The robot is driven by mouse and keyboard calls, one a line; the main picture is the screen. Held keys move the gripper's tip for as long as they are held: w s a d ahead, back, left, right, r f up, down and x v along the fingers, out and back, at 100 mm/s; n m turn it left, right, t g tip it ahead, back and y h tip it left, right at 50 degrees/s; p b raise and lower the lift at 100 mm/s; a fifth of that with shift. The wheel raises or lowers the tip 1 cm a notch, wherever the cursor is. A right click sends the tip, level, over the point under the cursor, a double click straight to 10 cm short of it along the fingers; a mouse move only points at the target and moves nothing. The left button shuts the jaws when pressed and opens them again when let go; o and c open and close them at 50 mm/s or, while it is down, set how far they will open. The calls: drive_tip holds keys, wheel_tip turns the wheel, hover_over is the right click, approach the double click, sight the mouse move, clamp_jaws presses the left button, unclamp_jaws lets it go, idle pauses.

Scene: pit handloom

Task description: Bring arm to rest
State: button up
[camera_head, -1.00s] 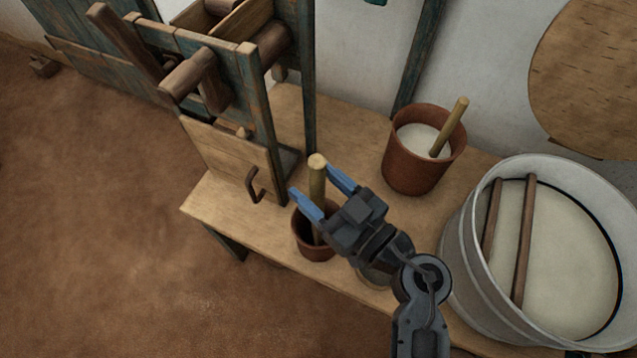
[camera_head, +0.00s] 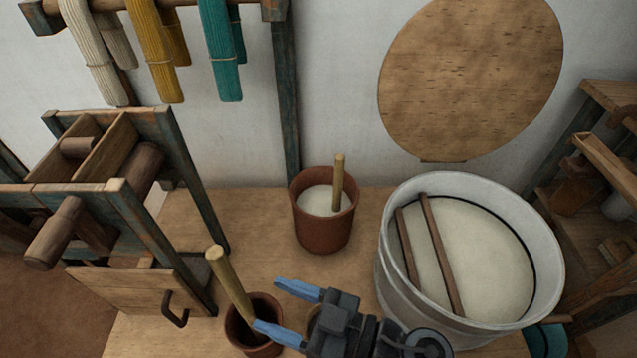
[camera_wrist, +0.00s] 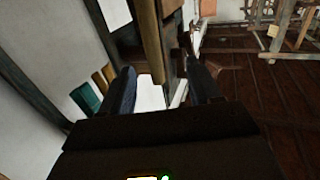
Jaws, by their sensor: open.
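My gripper (camera_head: 279,308) is in the lower middle of the head view, with two blue fingers spread apart and nothing held. It points left, just right of a wooden stick (camera_head: 229,283) that leans in a small brown pot (camera_head: 256,338) on the wooden table (camera_head: 180,235). The near finger overlaps the pot in the picture; I cannot tell whether they touch. In the wrist view the two dark fingers (camera_wrist: 157,88) are apart, with a wooden post or stick beyond them.
A larger brown pot (camera_head: 324,232) with white contents and a stick stands behind. A big metal tub (camera_head: 388,272) with two wooden bars is at the right. A wooden frame with a small door (camera_head: 133,290) stands left.

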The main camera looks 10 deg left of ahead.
drive_tip(key=s+d+r+m+t+h, duration=0.3)
drive_tip(key=s+d+m+t+h, duration=0.1)
drive_tip(key=d, duration=0.6)
drive_tip(key=s+d+r+m+t+h, duration=0.3)
drive_tip(key=s+d+m+h, duration=0.4)
drive_tip(key=s+d, duration=0.3)
drive_tip(key=s+d+r+m+t+h, duration=0.4)
drive_tip(key=s+d+m+t+h, duration=0.1)
drive_tip(key=d, duration=0.6)
drive_tip(key=shift+s+d+h+p, duration=0.4)
drive_tip(key=shift+s+h, duration=0.5)
drive_tip(key=shift+s, duration=0.2)
drive_tip(key=shift+r, duration=0.1)
